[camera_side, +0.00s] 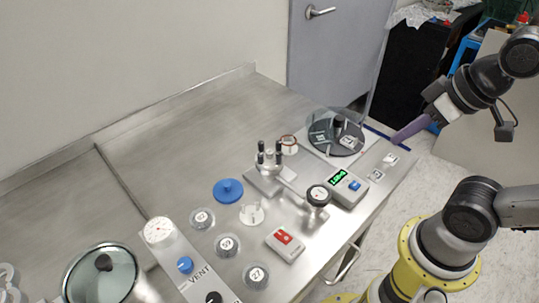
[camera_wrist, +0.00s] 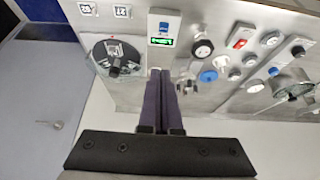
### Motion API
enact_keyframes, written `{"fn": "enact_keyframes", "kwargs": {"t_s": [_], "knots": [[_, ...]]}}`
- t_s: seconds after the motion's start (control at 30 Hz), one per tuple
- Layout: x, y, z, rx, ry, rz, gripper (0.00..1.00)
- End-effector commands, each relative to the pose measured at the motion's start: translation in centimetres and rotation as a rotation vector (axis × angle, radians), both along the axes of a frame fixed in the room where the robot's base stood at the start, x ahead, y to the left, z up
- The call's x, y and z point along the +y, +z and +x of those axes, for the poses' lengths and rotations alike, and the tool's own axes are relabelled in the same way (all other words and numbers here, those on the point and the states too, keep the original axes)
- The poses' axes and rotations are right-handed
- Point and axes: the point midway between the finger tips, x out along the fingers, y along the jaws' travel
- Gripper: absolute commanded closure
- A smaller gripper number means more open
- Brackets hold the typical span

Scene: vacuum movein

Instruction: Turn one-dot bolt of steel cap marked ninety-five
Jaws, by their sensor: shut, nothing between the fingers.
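Three small steel caps with round number labels stand in a row on the steel table in the side view: a rear one (camera_side: 202,218), a middle one (camera_side: 227,245) and a front one (camera_side: 256,276). Their numbers are too small to read surely, so I cannot tell which is marked ninety-five. No bolt dots can be made out. My gripper (camera_side: 396,139) is shut and empty, above the table's right end, far from the caps. In the wrist view, its purple fingers (camera_wrist: 160,76) lie together, with the caps off to the right.
A dark round plate (camera_side: 350,143) with a knob lies left of my gripper. A green-display box (camera_side: 348,188), a pronged fixture (camera_side: 269,172), a blue disc (camera_side: 228,190) and a red-switch box (camera_side: 285,243) stand between. A glass-lidded pot (camera_side: 103,277) is front left. The back left table is clear.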

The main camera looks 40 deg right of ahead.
Motion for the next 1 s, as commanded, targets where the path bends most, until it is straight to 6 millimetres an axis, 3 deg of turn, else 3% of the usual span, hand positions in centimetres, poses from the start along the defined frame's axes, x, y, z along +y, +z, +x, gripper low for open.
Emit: {"fn": "enact_keyframes", "kwargs": {"t_s": [0.37, 0.6, 0.67, 0.87, 1.0], "knots": [[0.0, 0.0, 0.0, 0.0, 0.0, 0.0, 0.98], [-0.2, 0.0, -0.4, 0.023, 0.113, -0.067, 0.55], [-0.5, 0.9, -0.3, 0.024, 0.184, -0.119, 0.52], [-1.5, 4.8, 2.4, 0.104, 0.512, -0.338, 0.52], [-1.3, 7.2, 6.1, 0.202, 0.791, -0.482, 0.52]]}}
